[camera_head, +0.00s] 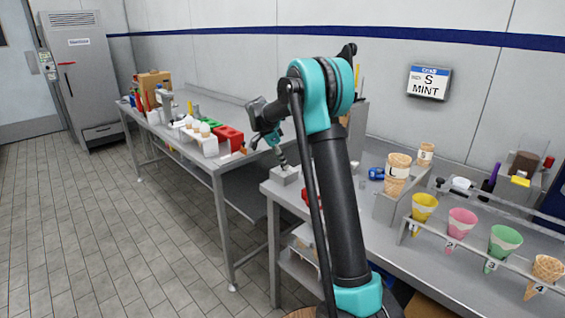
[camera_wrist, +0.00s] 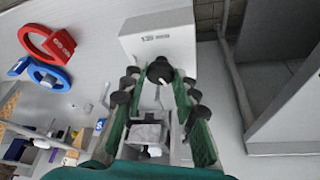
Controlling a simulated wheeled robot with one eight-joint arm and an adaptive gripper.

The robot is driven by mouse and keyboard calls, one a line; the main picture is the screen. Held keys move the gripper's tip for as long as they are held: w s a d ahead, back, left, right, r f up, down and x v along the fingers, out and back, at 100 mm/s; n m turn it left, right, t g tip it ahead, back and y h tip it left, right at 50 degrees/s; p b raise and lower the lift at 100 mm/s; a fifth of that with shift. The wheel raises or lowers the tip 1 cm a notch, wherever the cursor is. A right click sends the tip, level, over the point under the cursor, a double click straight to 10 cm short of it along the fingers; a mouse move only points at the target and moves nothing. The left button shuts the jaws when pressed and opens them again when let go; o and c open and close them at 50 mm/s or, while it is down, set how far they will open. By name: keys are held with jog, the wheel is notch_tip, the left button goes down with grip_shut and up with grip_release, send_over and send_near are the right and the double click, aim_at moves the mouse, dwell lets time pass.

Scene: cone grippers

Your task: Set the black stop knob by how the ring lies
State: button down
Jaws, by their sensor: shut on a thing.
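The black stop knob (camera_wrist: 159,69) sits on a pale box (camera_wrist: 157,38) with a small label, in the wrist view. A white mark shows on the knob's lower right. My gripper (camera_wrist: 160,80) has its green fingers on both sides of the knob and is shut on it. In the head view my gripper (camera_head: 281,160) points down over the grey box (camera_head: 286,176) at the counter's near left corner; the knob is too small to tell there. A red ring (camera_wrist: 30,45) and a blue ring (camera_wrist: 36,73) lie at the left of the wrist view, close together, each with a block.
A wall sign (camera_head: 428,82) reads "S MINT". A rack (camera_head: 470,245) of several numbered cones stands on the right counter. A cone marked L (camera_head: 397,172) stands behind it. A steel table (camera_head: 217,160) with red and white containers is at left. The tiled floor is clear.

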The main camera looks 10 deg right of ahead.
jog(key=shift+w+m+g, duration=0.15)
jog(key=shift+m+g, duration=0.65)
jog(key=shift+m, duration=1.2)
jog(key=c, duration=1.2)
grip_release()
jog(key=shift+o, duration=0.2)
jog(key=v, duration=1.2)
